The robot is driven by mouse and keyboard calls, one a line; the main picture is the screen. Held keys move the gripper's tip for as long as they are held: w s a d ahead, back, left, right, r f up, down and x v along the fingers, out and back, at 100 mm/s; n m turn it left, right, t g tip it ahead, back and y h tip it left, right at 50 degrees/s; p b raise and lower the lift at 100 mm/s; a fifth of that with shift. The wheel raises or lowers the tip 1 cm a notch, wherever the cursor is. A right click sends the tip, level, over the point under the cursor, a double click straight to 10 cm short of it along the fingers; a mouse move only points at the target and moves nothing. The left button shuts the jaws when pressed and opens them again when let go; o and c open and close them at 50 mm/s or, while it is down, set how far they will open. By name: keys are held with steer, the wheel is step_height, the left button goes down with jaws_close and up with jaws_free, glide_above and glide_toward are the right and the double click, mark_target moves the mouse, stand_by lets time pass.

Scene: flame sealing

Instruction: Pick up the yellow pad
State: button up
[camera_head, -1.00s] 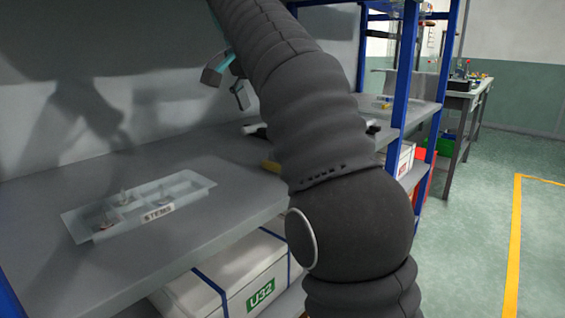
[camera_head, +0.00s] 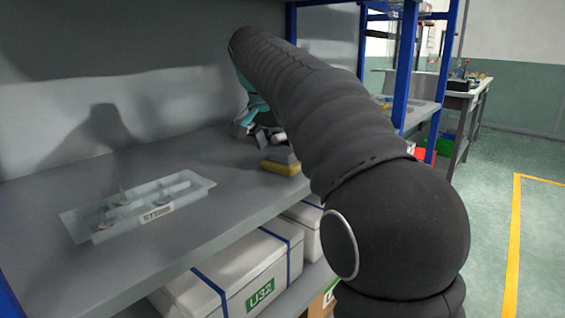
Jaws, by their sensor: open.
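The yellow pad (camera_head: 280,169) lies on the grey shelf, just left of my dark arm. A grey block shape shows directly above its yellow edge; I cannot tell if it is part of the pad. My gripper (camera_head: 257,134) is low over the shelf, behind and slightly left of the pad in the picture. Its jaws are open, with one grey fingertip showing at the left. My arm hides part of the gripper and the area to the right of the pad. I cannot tell whether the gripper touches anything.
A clear tray labelled STEMS (camera_head: 185,186) with small metal parts sits on the left of the shelf (camera_head: 215,215). Bare shelf lies between tray and pad. A white box marked U32 (camera_head: 240,272) is below. A blue post (camera_head: 405,65) stands at the right.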

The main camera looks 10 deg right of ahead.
steer(key=shift+x, duration=1.2)
steer(key=c, duration=0.8)
steer(key=shift+r, duration=0.15)
